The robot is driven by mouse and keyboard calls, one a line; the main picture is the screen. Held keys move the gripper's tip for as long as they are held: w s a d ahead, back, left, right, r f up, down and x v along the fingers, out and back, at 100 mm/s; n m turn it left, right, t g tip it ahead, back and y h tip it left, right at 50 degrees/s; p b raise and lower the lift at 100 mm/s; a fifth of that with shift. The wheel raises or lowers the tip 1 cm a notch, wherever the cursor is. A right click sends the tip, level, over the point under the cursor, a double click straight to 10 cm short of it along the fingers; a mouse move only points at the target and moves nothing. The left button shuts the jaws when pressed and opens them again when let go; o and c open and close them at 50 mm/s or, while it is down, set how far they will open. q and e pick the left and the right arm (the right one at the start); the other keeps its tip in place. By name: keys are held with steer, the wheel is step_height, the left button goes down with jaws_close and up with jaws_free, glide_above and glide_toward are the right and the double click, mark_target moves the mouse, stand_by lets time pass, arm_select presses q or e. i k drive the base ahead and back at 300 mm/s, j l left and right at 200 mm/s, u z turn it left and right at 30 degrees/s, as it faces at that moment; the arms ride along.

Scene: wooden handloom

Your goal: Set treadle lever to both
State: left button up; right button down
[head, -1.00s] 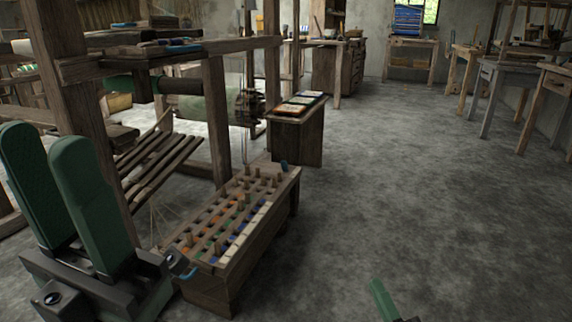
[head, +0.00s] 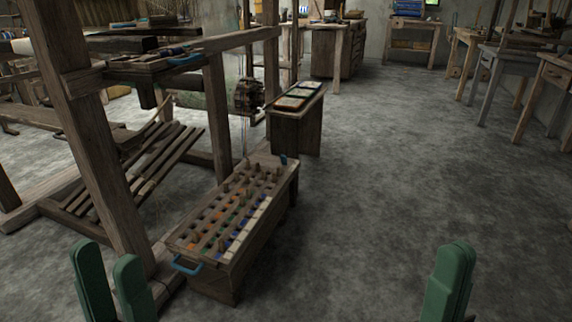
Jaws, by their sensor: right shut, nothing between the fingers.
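The handloom (head: 95,130) stands at the left, and its slatted treadles (head: 150,170) slope low inside the frame. I cannot make out for sure which part is the treadle lever. A wooden peg box (head: 262,240) with coloured holes and upright pegs stands beside the loom. It has a blue handle (head: 187,266) at its near end and a small blue piece (head: 284,160) at its far end. My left gripper (head: 106,252) is open and empty, low in front of the loom post. My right gripper (head: 456,248) is shut and empty over bare floor at lower right.
A small wooden stand (head: 297,130) with colour cards on top is behind the peg box. Worktables (head: 500,70) line the right side, and a cabinet (head: 335,52) is at the back. The grey floor (head: 385,170) in the middle and right is clear.

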mark_target(284, 157)
steer(key=i+u, duration=0.1)
steer(key=u, duration=0.3)
steer(key=i+l+u, duration=0.1)
steer(key=u, duration=0.3)
steer(key=i+l+u, duration=0.3)
steer(key=l, duration=0.3)
steer(key=i+l+u, duration=0.1)
steer(key=i+l, duration=0.15)
steer(key=i+l+u, duration=0.15)
steer(key=l, duration=0.3)
steer(key=i+l+u, duration=0.15)
steer(key=l, duration=0.2)
steer(key=i+l, duration=0.15)
steer(key=l, duration=0.2)
steer(key=i+l, duration=0.1)
steer(key=l, duration=0.3)
